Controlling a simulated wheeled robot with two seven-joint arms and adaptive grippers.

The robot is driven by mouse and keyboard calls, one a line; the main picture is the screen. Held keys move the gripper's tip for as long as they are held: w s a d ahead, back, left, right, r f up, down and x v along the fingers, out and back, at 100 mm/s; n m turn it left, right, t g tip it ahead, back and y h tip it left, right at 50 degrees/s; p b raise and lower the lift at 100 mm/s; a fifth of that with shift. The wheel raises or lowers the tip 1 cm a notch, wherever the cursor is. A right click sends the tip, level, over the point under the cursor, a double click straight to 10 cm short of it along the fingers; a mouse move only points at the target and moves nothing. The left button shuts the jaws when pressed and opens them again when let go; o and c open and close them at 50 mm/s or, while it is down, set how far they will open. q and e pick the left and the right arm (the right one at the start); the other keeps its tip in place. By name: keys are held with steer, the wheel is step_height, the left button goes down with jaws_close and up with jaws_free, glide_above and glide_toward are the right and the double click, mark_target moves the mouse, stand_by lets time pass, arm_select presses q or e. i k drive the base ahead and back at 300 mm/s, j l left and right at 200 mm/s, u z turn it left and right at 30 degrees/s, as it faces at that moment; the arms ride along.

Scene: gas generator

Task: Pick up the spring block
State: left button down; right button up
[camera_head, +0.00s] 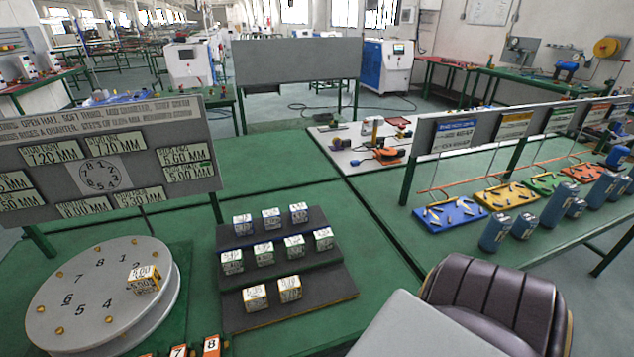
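Several small white cubes with printed labels stand on a dark stepped stand (327,283) on the green table. The top row has a left cube (242,224), a middle cube (271,218) and a right cube (299,212). The middle step also holds cubes, and the bottom step holds two, a left one (255,298) and a right one (289,289). One more cube (143,279) sits on the round grey numbered dial (75,290). The labels are too small to tell which cube is the spring block. Neither of my grippers is in view.
A sign board (100,150) with a clock face stands behind the dial. Orange number tags (211,345) are at the bottom edge. A brown chair (495,300) is at the lower right. Blue cylinders (494,232) and coloured trays stand on the right table. Green tabletop behind the stand is clear.

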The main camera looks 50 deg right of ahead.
mark_target(299, 212)
steer(key=z, duration=1.4)
steer(key=l+z, duration=0.1)
steer(key=k+l, duration=0.05)
steer(key=l, duration=0.05)
